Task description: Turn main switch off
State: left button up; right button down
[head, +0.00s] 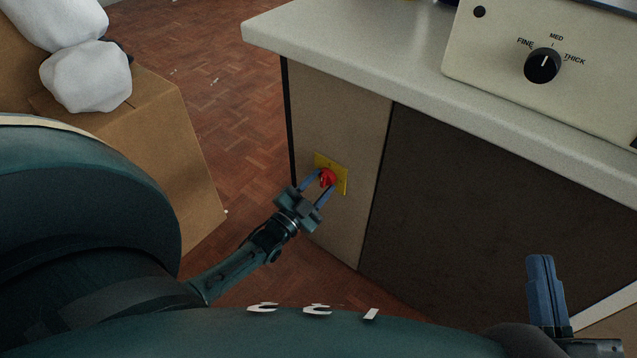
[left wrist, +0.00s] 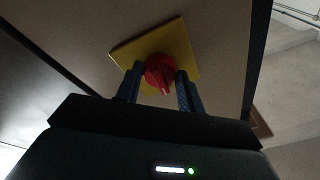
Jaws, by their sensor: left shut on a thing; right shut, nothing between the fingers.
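The main switch is a red rotary knob (head: 327,177) on a yellow square plate (head: 341,184), set on the beige side panel under the counter. In the left wrist view the red knob (left wrist: 160,73) shows a raised grip bar, and the yellow plate (left wrist: 182,42) looks tilted. My left gripper (head: 320,186) is shut on the red knob, one finger on each side, as the left wrist view also shows (left wrist: 160,88). No markings on the plate are readable. My right gripper (head: 543,290) is at the lower right, shut and empty, away from the switch.
A light countertop (head: 330,38) overhangs the panel. On it stands a beige machine with a black FINE/MED/THICK dial (head: 542,66). A cardboard box (head: 165,150) with white bundles (head: 86,77) is at the left. Brick-patterned floor (head: 210,90) lies open between box and counter.

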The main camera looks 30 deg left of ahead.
pick_arm(q)
jog(key=shift+n, duration=0.6)
jog(key=o, duration=1)
jog(key=s+f+p, duration=0.2)
jog(key=s+p, duration=0.1)
jog(key=s, duration=1)
jog(key=shift+a, duration=0.45)
